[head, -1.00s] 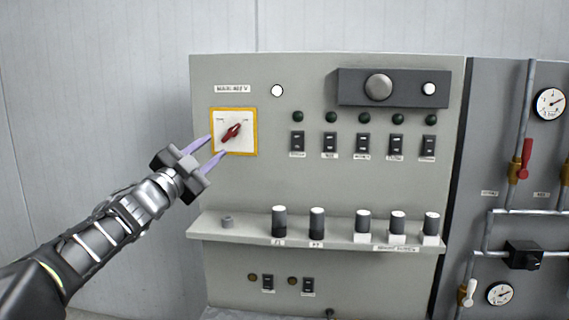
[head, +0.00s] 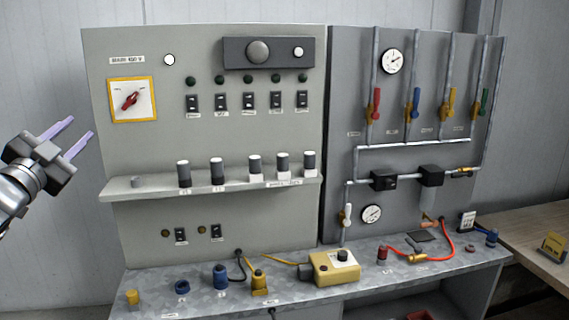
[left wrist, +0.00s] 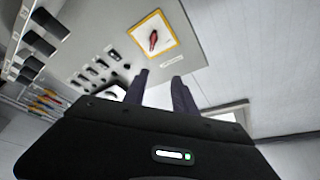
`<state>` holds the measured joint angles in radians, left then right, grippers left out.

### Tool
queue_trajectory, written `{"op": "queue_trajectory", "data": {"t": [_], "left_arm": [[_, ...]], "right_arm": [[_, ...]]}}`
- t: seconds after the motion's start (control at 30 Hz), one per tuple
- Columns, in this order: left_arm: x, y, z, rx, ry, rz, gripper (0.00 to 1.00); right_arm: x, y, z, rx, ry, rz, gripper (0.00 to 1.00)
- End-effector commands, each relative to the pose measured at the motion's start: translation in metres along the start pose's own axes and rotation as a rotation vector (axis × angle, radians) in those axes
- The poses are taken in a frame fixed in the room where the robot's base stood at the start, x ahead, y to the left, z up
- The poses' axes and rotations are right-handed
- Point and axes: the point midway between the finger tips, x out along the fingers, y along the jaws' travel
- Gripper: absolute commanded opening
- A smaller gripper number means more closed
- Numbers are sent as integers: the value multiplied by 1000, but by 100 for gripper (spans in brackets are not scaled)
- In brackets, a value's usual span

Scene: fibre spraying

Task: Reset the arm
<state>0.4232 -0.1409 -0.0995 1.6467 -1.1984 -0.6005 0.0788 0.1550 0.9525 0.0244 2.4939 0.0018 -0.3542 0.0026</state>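My left gripper (head: 78,138) is at the left edge of the head view, left of the grey control panel (head: 230,130). Its two purple fingers are spread apart with nothing between them. The red rotary switch (head: 131,99) sits on a white plate with a yellow border at the panel's upper left, its handle slanted. The fingers are apart from it. In the left wrist view the fingers (left wrist: 160,92) stand apart, and the red switch (left wrist: 153,40) is beyond them. My right gripper is not in view.
A grey pipe board (head: 425,130) with coloured valves and gauges stands at right. A shelf with several knobs (head: 217,172) juts from the panel. The metal bench (head: 200,302) holds a yellow box (head: 335,268), hoses and fittings. Free wall space lies left of the panel.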

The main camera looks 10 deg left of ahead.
Motion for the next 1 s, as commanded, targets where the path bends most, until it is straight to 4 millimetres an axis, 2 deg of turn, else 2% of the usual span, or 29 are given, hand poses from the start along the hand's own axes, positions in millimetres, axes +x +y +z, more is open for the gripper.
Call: {"op": "queue_trajectory", "data": {"t": [0.13,0.27,0.43,0.57,0.67,0.77,0.87,1.0], "left_arm": [[-1,-1,8,-37,-26,-21,33],[-2,10,23,-118,-61,-33,33],[1,41,48,-221,-115,-20,33],[3,77,73,-313,-170,5,33],[3,112,93,-391,-220,31,33],[1,160,116,-482,-286,71,33],[-7,223,142,-590,-377,123,33],[-36,332,176,-751,-544,220,33]], "right_arm": [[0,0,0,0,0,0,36],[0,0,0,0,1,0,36],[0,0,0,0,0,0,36],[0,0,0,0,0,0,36],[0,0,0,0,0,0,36],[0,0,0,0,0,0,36],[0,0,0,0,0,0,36],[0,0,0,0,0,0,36]]}}
